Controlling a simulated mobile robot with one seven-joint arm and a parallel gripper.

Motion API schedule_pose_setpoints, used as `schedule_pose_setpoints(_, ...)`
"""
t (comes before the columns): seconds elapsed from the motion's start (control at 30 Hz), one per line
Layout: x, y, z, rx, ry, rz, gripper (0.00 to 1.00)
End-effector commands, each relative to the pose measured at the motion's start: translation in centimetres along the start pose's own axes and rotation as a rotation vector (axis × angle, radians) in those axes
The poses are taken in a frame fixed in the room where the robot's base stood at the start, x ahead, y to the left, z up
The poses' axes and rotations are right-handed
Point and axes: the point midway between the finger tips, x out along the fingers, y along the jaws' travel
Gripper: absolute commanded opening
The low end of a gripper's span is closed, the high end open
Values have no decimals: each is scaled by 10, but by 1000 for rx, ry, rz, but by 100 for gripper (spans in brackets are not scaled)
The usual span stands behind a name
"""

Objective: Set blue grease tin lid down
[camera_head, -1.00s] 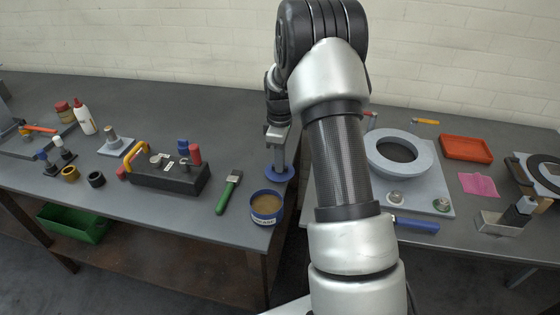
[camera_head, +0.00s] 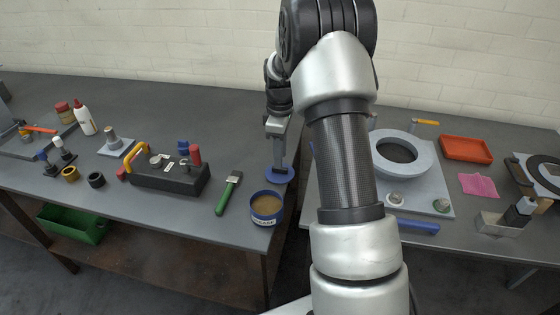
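The blue grease tin lid (camera_head: 270,177) is a round blue disc near the right edge of the left bench. It looks level and at or very near the bench top; I cannot see whether it touches. My gripper (camera_head: 281,165) points straight down over the middle of the lid. Its fingertips meet the lid's centre and appear shut on it, though the grip is small and partly hidden. The open grease tin (camera_head: 266,209), blue with a pale label and brown contents, stands just in front of the lid at the bench's front corner.
A green-handled brush (camera_head: 228,193) lies left of the tin. A gap separates the left bench from the right bench, which holds a grey ring (camera_head: 425,158) on a plate. Bench behind the lid is clear.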

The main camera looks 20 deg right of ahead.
Motion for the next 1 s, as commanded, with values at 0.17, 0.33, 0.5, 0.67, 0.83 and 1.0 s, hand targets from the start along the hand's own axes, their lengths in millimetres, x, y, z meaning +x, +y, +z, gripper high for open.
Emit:
schedule_pose_setpoints(0.17,-49,1,0,0,3,5,32)
schedule_pose_setpoints(0.33,-89,1,0,0,2,4,32)
schedule_pose_setpoints(0.5,-119,1,0,0,1,3,32)
schedule_pose_setpoints(0.67,-133,0,0,0,0,1,32)
schedule_pose_setpoints(0.83,-137,0,0,0,0,0,32)
schedule_pose_setpoints(1.0,-137,0,0,0,0,0,32)
